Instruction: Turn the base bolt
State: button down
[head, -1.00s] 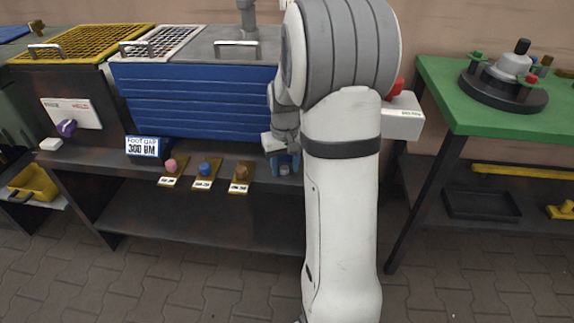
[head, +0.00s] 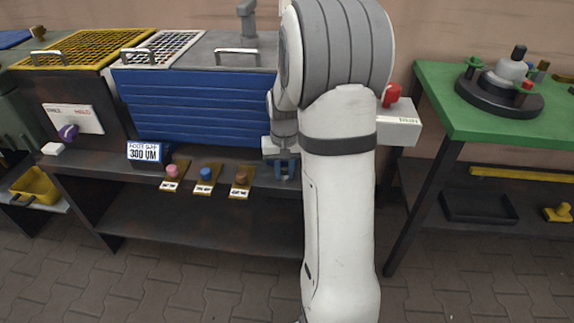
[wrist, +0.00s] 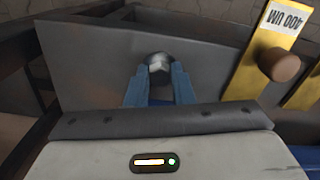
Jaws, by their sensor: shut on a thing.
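The base bolt (wrist: 158,66) is a small grey, rounded bolt head on the dark ledge of the bench. In the wrist view it sits between the blue fingertips of my gripper (wrist: 158,78), which is shut on it. In the head view my gripper (head: 285,169) points down at the front ledge, just left of my white arm link. The bolt is hard to make out there behind the fingers.
Yellow plates with pink (head: 172,171), blue (head: 205,174) and brown (head: 241,177) knobs lie left of my gripper. The brown-knobbed plate (wrist: 247,70) reads 400 UM. A sign (head: 144,152) reads 300 UM. A green table (head: 440,100) stands right.

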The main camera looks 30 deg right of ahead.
aim_at(285, 173)
jog(key=m+p, duration=0.1)
jog(key=m, duration=0.2)
dwell(0.4)
jog(key=c, duration=1.3)
grip_release()
jog(key=shift+o, duration=0.2)
notch_tip(285, 173, up, 8)
jog(key=p, duration=0.3)
jog(key=shift+f, duration=0.1)
